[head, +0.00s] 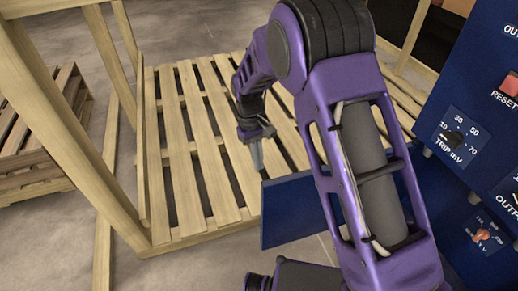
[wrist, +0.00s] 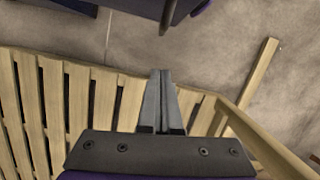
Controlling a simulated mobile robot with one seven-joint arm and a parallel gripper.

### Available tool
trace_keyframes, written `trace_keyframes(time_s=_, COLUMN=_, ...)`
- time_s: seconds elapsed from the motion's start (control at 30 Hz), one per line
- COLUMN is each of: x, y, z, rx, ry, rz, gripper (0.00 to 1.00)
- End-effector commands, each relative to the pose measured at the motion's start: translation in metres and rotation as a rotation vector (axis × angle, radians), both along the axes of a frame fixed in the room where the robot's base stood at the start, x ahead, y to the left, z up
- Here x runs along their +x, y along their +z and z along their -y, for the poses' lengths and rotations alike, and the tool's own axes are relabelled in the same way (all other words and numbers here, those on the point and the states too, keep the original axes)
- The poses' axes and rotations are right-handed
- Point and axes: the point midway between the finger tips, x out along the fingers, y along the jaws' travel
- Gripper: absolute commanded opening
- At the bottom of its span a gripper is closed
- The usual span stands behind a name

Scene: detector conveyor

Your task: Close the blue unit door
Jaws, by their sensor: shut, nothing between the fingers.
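The blue unit (head: 474,75) with knobs and a red button stands at the right of the head view. Its door, a flat dark blue panel (head: 288,212), stands swung out to the left, away from the unit's front. My arm hides the middle of the door and most of its hinge side. My gripper (head: 260,170) is shut and empty, pointing down beside the door's upper left corner. I cannot tell whether it touches the door. In the wrist view my gripper's fingers (wrist: 161,73) are together, with a dark blue part at the top edge.
A wooden pallet (head: 182,130) lies behind and left of my gripper, framed by upright wooden posts (head: 60,110). Stacked pallets (head: 40,140) stand at far left. Bare concrete floor (head: 180,270) shows at the front and, in the wrist view, beyond my fingers.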

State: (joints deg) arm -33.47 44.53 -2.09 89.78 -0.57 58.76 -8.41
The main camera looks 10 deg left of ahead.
Motion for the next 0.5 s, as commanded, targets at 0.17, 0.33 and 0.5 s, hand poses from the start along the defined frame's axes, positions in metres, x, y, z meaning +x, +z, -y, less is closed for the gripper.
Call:
trace_keyframes(time_s=0.17, x=-0.012, y=-0.023, z=0.011, rx=-0.002, ry=-0.001, rz=0.0, gripper=0.0)
trace_keyframes(time_s=0.33, x=-0.026, y=-0.027, z=0.023, rx=-0.001, ry=0.0, rz=0.001, gripper=0.0)
trace_keyframes(time_s=0.5, x=-0.032, y=-0.028, z=0.028, rx=0.001, ry=0.0, rz=0.001, gripper=0.0)
